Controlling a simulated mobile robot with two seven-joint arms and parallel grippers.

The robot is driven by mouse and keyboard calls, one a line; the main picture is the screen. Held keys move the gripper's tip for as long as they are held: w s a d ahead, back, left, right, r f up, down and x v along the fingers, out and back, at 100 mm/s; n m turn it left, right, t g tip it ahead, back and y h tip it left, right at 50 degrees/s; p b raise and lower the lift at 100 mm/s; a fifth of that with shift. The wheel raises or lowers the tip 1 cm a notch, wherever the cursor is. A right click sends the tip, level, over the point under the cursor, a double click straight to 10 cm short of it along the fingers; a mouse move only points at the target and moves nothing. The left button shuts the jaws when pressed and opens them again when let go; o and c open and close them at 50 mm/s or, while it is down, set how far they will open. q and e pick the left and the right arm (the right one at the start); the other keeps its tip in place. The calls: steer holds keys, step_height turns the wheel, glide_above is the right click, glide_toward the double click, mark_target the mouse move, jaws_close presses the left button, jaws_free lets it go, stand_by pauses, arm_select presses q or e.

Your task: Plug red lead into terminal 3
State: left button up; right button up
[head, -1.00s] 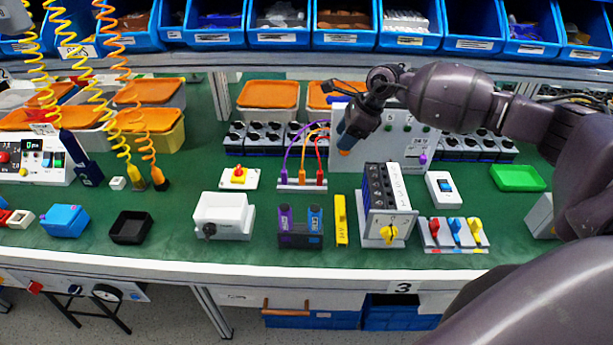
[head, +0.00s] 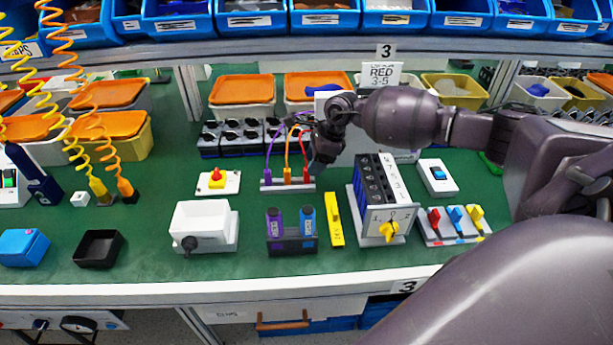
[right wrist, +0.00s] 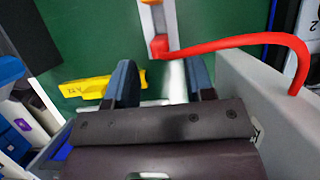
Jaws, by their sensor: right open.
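The red lead's plug (head: 305,174) stands upright at the right end of a small white holder (head: 268,187), beside an orange and a purple lead. In the right wrist view, the red plug (right wrist: 160,46) sits just beyond the fingertips, and its red cable arcs right to a grey panel. My right gripper (head: 318,165) is close to the red lead; in the wrist view its two blue-grey fingers (right wrist: 160,78) are apart with nothing between them. The panel (head: 405,156) is mostly hidden behind my right arm, and I cannot read its terminals. My left gripper is out of view.
A yellow bar (head: 335,220) lies in front of the holder, near a stand of purple and blue items (head: 291,240).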

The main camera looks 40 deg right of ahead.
mark_target(307, 182)
steer(key=x, duration=0.5)
steer(key=shift+w, duration=0.1)
steer(key=shift+r, duration=0.1)
steer(key=shift+c, duration=0.6)
jaws_close()
